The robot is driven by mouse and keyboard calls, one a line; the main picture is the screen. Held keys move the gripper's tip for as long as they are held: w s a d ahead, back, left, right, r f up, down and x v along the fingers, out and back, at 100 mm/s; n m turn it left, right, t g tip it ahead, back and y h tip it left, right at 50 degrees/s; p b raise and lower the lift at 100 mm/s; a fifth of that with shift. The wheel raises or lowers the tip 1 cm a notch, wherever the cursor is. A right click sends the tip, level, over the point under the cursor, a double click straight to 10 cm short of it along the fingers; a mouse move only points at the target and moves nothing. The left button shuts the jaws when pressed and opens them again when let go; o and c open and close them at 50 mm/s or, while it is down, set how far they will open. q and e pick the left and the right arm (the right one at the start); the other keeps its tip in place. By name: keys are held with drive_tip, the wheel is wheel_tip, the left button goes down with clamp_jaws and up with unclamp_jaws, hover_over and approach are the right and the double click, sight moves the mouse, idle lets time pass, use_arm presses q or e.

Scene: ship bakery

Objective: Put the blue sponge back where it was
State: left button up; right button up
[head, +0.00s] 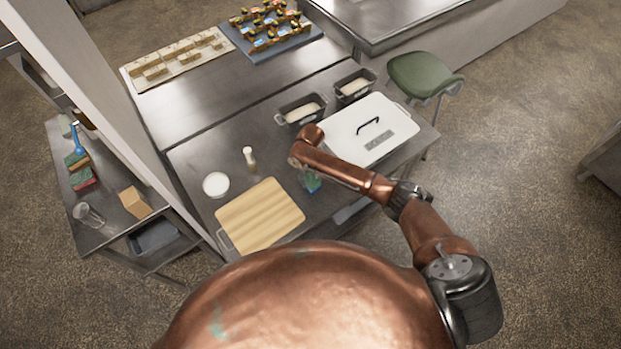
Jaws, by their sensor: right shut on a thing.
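My right gripper (309,174) hangs under my copper forearm, over the steel worktable (240,160), and is mostly hidden by it. It is shut on a small blue-green thing, which looks like the blue sponge (313,184). The sponge is just right of the wooden cutting board (262,212). I cannot tell whether it touches the tabletop. My left gripper is not in view.
A low side table (110,205) at left holds red-and-green sponges (83,181), a glass (89,215) and a cardboard box (135,202).

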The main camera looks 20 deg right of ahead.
sight(310, 179)
drive_tip(key=shift+f, duration=0.15)
drive_tip(key=o, duration=1)
wheel_tip(310, 179, up, 12)
drive_tip(key=shift+r, duration=0.2)
